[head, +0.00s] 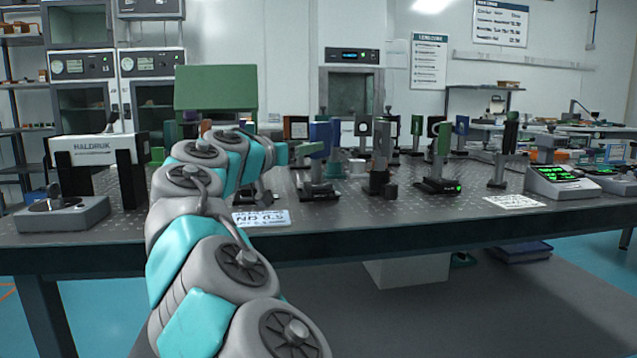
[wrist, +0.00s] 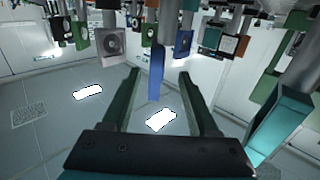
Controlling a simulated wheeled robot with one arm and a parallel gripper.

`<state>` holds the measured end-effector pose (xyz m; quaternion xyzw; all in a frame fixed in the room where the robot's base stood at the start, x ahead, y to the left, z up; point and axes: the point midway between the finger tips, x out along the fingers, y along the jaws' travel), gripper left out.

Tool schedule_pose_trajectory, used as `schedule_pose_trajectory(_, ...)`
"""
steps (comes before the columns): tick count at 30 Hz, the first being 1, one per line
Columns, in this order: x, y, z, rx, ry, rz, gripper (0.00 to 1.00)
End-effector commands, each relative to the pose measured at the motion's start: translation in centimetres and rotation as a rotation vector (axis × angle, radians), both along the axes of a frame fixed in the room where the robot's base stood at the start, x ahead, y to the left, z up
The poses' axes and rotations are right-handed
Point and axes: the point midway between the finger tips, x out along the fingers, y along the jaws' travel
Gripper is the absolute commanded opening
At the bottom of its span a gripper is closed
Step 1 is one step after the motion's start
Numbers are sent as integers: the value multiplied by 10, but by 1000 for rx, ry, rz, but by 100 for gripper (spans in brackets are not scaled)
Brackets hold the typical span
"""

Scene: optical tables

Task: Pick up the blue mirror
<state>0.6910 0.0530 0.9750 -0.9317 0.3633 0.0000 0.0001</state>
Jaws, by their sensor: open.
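The blue mirror (head: 320,133) stands upright on a post with a dark base on the optical table (head: 130,222), near the middle of the head view. In the wrist view the blue mirror (wrist: 155,82) shows as a narrow blue plate, nearly edge-on. My gripper (wrist: 160,74) is open, with one dark green finger on each side of the plate and gaps visible at both sides. In the head view my gripper (head: 302,150) reaches in from the left at the mirror's height; its fingertips are small there. I cannot tell how deep the plate sits between the fingers.
A dark mount (head: 380,165) and a green mount (head: 441,150) stand to the right, with several more mounts behind. A large green panel (head: 216,88) rises behind my arm. A white label (head: 261,217) lies near the front edge. A console (head: 562,180) is at right.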

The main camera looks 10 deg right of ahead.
Motion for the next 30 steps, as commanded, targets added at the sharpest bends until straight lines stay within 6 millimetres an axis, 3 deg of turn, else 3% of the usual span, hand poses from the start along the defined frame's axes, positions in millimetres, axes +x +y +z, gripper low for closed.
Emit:
schedule_pose_trajectory(15, 38, -41, 3, 1, 1, -1, 60)
schedule_pose_trajectory(22, 40, -42, 3, -1, -1, -2, 60)
schedule_pose_trajectory(30, 39, -42, 3, 0, 0, -2, 32)
